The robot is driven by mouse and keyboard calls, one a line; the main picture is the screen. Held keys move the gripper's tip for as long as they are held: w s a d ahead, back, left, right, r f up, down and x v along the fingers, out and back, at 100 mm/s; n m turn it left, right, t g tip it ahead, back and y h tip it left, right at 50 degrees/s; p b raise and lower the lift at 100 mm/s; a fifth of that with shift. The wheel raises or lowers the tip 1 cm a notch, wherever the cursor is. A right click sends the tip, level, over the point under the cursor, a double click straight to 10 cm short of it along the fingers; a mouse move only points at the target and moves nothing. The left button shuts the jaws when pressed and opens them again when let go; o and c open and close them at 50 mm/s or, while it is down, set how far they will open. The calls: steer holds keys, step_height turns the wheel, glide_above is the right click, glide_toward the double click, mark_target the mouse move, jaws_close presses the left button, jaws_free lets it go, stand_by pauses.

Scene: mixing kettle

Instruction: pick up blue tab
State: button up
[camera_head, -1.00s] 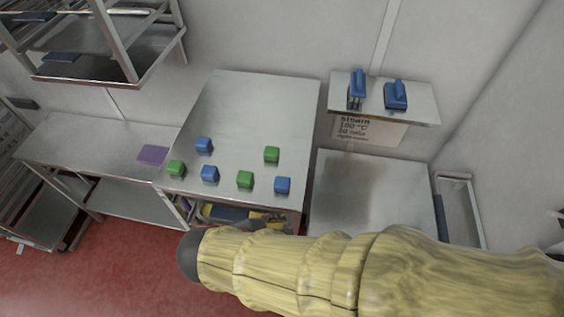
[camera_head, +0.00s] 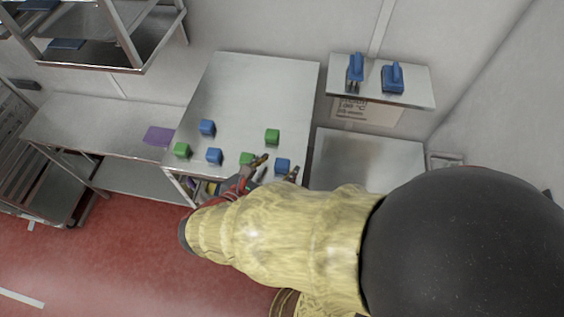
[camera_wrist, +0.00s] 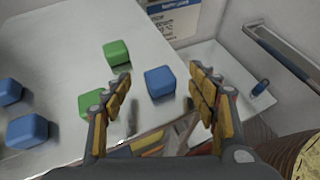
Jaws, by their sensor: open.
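Three blue tabs, shaped like small blocks, lie on the steel table: one at the front right (camera_head: 283,166), one at the front left (camera_head: 214,156) and one behind that (camera_head: 207,128). My gripper (camera_head: 278,168) is open and empty at the table's front edge, by the front right tab. In the wrist view, this blue tab (camera_wrist: 160,82) appears between the two spread fingers (camera_wrist: 160,74), beyond their tips. I cannot tell how far apart they are in depth. The other two tabs, front (camera_wrist: 27,131) and rear (camera_wrist: 9,91), show at the left of the wrist view.
Green blocks stand on the same table: front middle (camera_head: 246,159), partly hidden by my gripper, back right (camera_head: 272,136) and left (camera_head: 182,150). A wall shelf (camera_head: 375,98) holds blue-handled tools. A purple sheet (camera_head: 158,136) lies on the left table. The table's back is clear.

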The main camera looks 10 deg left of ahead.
steer(key=shift+x, duration=0.85)
steer(key=c, duration=1.2)
